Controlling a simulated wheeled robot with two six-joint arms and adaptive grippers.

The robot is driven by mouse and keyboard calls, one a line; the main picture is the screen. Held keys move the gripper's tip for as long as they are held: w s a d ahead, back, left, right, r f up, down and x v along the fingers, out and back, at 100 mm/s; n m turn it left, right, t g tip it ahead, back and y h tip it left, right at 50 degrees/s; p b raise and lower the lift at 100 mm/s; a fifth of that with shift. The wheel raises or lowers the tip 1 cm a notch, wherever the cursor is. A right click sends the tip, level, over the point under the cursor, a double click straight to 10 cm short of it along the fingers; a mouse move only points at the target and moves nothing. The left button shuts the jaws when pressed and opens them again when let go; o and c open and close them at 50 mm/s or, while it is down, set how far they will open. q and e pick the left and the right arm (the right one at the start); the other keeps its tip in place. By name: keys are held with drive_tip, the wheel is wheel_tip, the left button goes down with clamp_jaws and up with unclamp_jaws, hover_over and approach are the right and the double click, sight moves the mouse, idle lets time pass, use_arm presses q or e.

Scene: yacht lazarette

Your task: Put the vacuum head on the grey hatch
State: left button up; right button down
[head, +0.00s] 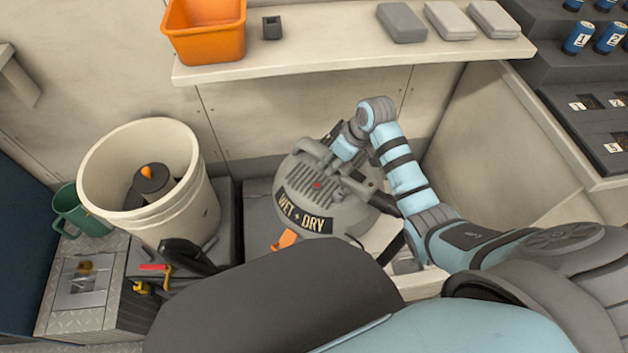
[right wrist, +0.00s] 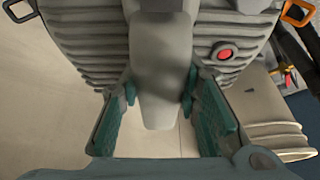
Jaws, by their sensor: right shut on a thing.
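The vacuum head (head: 318,200) is a grey ribbed dome with a "WET + DRY" label, a red button and an orange latch at its front. It sits at the middle of the head view and fills the top of the right wrist view (right wrist: 90,45). My right gripper (head: 347,143) is shut on its grey handle (right wrist: 160,75), which lies between the teal finger pads. A dark grey flat surface (head: 259,222), seemingly the grey hatch, shows left of and under the head. I cannot tell whether the head touches it. My left gripper is not in view.
A cream bucket (head: 200,205) stands close on the left, with a green mug (head: 75,212) beyond it. A shelf (head: 300,60) above holds an orange bin (head: 205,30) and grey blocks (head: 402,22). A pale recess (head: 480,150) lies right.

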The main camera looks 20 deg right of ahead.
wheel_tip(320, 180, down, 11)
drive_tip(key=b, duration=0.5)
wheel_tip(320, 180, down, 2)
drive_tip(key=shift+b, duration=0.45)
wheel_tip(320, 180, down, 3)
drive_tip(key=shift+f+b, duration=0.2)
drive_tip(key=shift+b, duration=0.8)
drive_tip(key=shift+f, duration=0.25)
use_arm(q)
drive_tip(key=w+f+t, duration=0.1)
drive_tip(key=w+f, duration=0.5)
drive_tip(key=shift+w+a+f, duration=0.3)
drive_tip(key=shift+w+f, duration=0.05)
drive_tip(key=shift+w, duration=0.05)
use_arm(e)
drive_tip(key=shift+r, duration=0.1)
drive_tip(key=c, duration=1.6)
unclamp_jaws()
drive_tip(key=shift+f, duration=0.2)
drive_tip(key=shift+c, duration=0.2)
drive_tip(key=o, duration=0.4)
drive_tip(key=shift+s+r, duration=0.1)
drive_tip(key=shift+o, duration=0.2)
